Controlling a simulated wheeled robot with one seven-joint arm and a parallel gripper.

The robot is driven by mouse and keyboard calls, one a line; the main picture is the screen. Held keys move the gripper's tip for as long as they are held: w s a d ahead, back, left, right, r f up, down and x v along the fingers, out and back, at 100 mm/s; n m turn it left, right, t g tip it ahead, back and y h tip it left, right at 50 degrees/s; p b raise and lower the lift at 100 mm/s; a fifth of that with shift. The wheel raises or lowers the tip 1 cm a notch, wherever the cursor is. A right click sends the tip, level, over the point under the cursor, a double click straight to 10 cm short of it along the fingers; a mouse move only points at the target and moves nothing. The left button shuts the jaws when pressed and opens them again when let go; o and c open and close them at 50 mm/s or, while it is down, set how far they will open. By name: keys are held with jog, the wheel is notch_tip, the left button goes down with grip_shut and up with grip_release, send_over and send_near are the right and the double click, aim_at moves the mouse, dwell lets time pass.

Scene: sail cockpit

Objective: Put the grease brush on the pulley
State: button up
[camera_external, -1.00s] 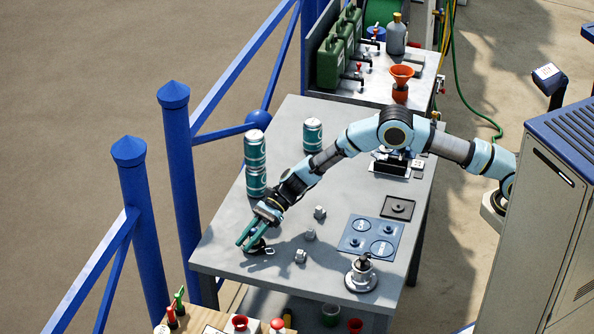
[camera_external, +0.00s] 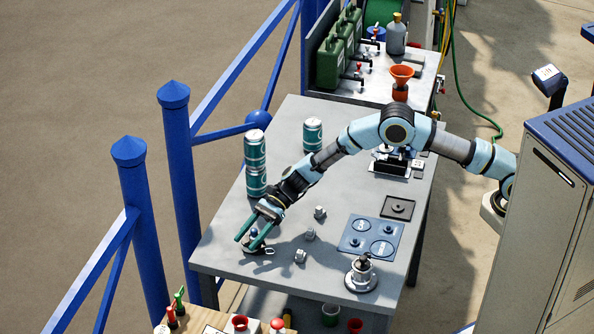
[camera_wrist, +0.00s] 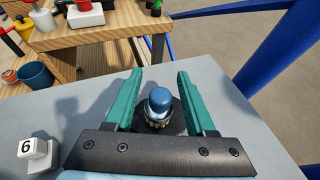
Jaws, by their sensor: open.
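The grease brush, a small piece with a round blue knob above a metallic collar, stands upright in the wrist view (camera_wrist: 159,100). Its blue top also shows in the external view (camera_external: 254,232). Beneath it is a dark round disc, which looks like the pulley (camera_wrist: 178,122); in the external view the pulley (camera_external: 260,249) lies near the table's left front corner with a metal ring beside it. My gripper (camera_wrist: 160,73) is open, its green fingers on either side of the brush with gaps visible. The brush's lower end is partly hidden by my gripper's body.
A blue mat (camera_external: 352,244) and a metal fitting (camera_external: 361,276) are farther right. Teal cans (camera_external: 255,160) stand behind. Blue railing posts (camera_external: 140,230) rise beyond the left edge.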

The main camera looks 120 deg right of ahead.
jog(key=b+v, duration=0.3)
jog(key=v, duration=0.8)
jog(key=shift+d, duration=0.1)
jog(key=s+a+r+n+g+p, duration=0.1)
jog(key=s+a+n+g, duration=0.4)
jog(key=a, duration=0.6)
jog(key=s+a+r+n+g+p, duration=0.1)
jog(key=s+a+n+g, duration=0.2)
jog(key=s+a+n, duration=0.7)
jog(key=s+a+f+n+g+h+b, duration=0.1)
jog(key=s+a+n+h, duration=0.1)
jog(key=s+a+n, duration=0.3)
jog(key=s+a+f+n+g+h+b, duration=0.1)
jog(key=s+a+f+n+g+h, duration=0.1)
jog(key=s+a+n, duration=0.4)
jog(key=shift+s+n+h, duration=0.6)
jog(key=shift+s+n, duration=1.6)
jog(key=shift+s, duration=1.05)
jog(key=shift+a, duration=0.15)
